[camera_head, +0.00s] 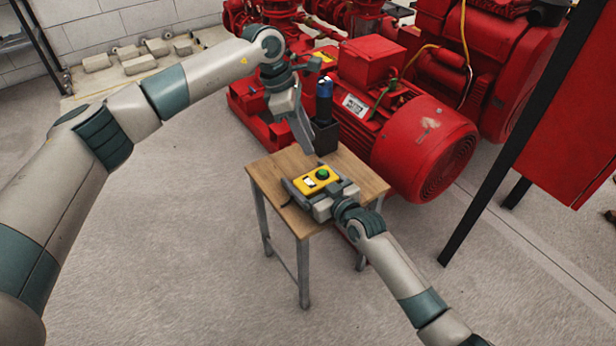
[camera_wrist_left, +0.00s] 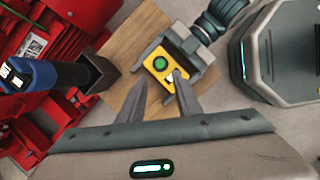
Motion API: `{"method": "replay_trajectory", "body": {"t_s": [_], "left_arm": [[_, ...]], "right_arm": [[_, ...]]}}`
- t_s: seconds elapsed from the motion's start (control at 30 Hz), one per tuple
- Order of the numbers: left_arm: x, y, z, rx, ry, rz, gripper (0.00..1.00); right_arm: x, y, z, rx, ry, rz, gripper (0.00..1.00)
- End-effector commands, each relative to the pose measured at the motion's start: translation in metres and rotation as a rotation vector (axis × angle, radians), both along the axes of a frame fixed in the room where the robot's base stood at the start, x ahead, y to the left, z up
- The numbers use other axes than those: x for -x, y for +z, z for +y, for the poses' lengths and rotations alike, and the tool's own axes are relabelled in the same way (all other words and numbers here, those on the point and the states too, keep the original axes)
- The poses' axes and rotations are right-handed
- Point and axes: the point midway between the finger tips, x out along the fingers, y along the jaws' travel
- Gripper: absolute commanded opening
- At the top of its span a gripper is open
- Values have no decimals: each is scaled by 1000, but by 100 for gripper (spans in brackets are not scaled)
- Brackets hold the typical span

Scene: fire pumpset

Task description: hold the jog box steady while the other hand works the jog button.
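The jog box (camera_head: 318,181) is yellow with a green button (camera_head: 323,174) and a small white label. It lies on a small wooden table (camera_head: 272,172). My right gripper (camera_head: 309,178) has its fingers along two opposite sides of the box and appears shut on it. My left gripper (camera_head: 306,146) is above and behind the box, pointing down, apart from it. In the left wrist view the left fingers (camera_wrist_left: 161,76) are spread with nothing between them. The jog box (camera_wrist_left: 168,70) and its green button (camera_wrist_left: 160,63) show beyond the fingertips.
A blue-topped tool (camera_head: 324,98) stands in a dark holder (camera_head: 325,138) at the table's back edge, close to my left gripper. The red pump motor (camera_head: 420,140) stands just behind the table. A red cabinet (camera_head: 575,120) on dark posts is at right. Floor at the front is clear.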

Motion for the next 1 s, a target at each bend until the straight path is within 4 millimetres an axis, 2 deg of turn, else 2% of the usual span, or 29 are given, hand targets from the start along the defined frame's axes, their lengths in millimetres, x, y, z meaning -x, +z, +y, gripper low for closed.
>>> {"method": "replay_trajectory", "body": {"t_s": [0.43,0.47,0.57,0.6,1.0], "left_arm": [[0,0,0,0,0,0,31],[0,0,0,0,0,0,26],[0,0,0,0,0,0,3],[0,0,0,0,0,0,0],[0,0,0,0,0,0,0]], "right_arm": [[0,0,0,0,0,1,55],[0,0,0,0,0,1,55],[0,0,0,0,0,1,55],[0,0,0,0,0,1,55],[0,0,0,0,0,1,55]]}}
